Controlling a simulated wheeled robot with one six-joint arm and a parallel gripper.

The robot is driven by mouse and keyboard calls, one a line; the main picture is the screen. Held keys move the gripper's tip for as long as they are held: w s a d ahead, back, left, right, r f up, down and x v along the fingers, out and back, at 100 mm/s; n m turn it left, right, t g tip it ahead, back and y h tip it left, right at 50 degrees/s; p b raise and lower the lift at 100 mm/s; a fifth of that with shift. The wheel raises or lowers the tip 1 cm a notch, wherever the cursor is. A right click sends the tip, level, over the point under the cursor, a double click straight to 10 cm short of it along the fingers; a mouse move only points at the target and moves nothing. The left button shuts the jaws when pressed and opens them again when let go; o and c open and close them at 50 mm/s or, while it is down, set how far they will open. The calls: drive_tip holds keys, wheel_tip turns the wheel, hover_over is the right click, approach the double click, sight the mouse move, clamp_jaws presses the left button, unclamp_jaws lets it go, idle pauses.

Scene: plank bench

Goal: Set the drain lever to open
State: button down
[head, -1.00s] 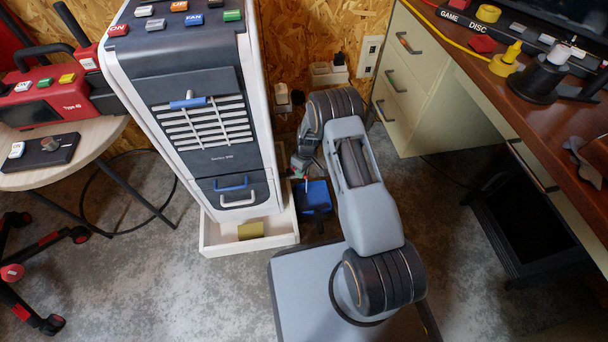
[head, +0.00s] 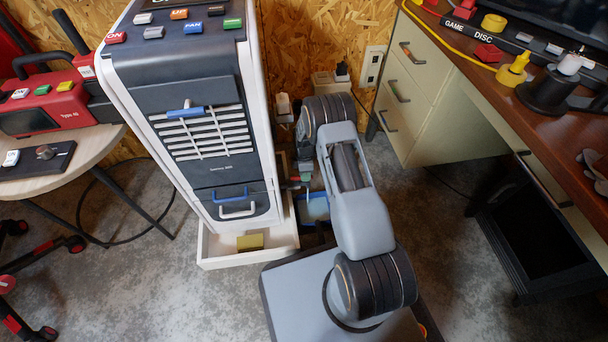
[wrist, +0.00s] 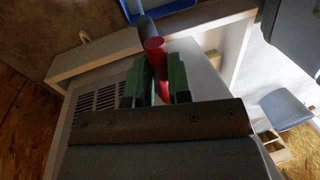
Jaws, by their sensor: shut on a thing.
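The drain lever is a red rod (wrist: 154,52) in the wrist view, beside the white machine (head: 207,192). My gripper (wrist: 155,84) has its green fingers on either side of the red rod and is shut on it. In the head view my gripper (head: 304,172) is at the right side of the machine, low down, partly hidden by my arm. A bit of red shows at its fingers there. The lever's pivot and exact setting are hard to make out.
A blue bin (head: 313,209) with a pale inside sits right of the machine, below my gripper. A white tray (head: 222,262) with a yellow block is under the machine. A cream drawer cabinet (head: 425,130) stands to the right, sockets (head: 373,65) behind.

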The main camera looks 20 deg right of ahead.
drive_tip(key=shift+w+n, duration=0.2)
drive_tip(key=shift+n, duration=0.2)
drive_tip(key=c, duration=1.1)
unclamp_jaws()
drive_tip(key=shift+o, duration=0.2)
wheel_tip(320, 180, up, 14)
drive_tip(key=w+p, duration=0.2)
drive_tip(key=p, duration=0.3)
drive_tip(key=shift+w+d+f, duration=0.2)
drive_tip(key=shift+w, duration=0.15)
